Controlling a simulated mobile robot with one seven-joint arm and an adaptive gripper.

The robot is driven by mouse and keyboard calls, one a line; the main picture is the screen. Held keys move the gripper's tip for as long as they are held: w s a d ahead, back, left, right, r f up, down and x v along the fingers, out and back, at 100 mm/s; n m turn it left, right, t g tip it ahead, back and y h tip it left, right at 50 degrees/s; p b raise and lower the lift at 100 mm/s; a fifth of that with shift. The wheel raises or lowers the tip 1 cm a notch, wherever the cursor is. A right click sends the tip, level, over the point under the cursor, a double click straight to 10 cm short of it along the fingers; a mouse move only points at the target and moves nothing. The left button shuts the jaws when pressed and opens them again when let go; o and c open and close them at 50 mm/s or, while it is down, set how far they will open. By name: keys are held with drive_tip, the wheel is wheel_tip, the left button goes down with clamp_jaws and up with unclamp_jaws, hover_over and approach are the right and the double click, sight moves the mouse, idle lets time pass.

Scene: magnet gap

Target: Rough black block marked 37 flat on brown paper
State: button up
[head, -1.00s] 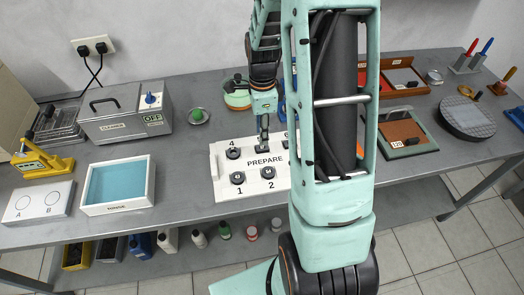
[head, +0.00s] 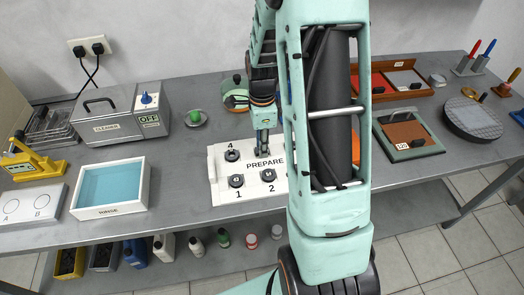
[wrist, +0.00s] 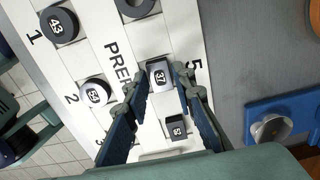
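The dark block marked 37 (wrist: 160,76) sits in the slot labelled 5 of the white PREPARE board (head: 222,178), its number facing up. My gripper (wrist: 161,82) points down over it, open, with one finger on each side of the block. I see narrow gaps but cannot tell if either finger touches it. In the head view, my gripper (head: 262,150) is at the board's back row and the block is hidden. A brown sheet (head: 404,133), possibly the brown paper, lies on a green-framed board to the right, with a dark piece at its upper edge.
Blocks marked 43 (wrist: 60,25) and 54 (wrist: 94,93) sit beside numbers 1 and 2. Another block (wrist: 177,127) is close to my fingers. A blue holder (wrist: 280,122) stands to the right. The rinse tray (head: 110,186) and cleaner (head: 120,112) are left of the board.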

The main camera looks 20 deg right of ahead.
clamp_jaws()
drive_tip(key=shift+r+p, duration=1.75)
drive_tip(key=shift+r, duration=0.8)
drive_tip(key=shift+d, duration=0.15)
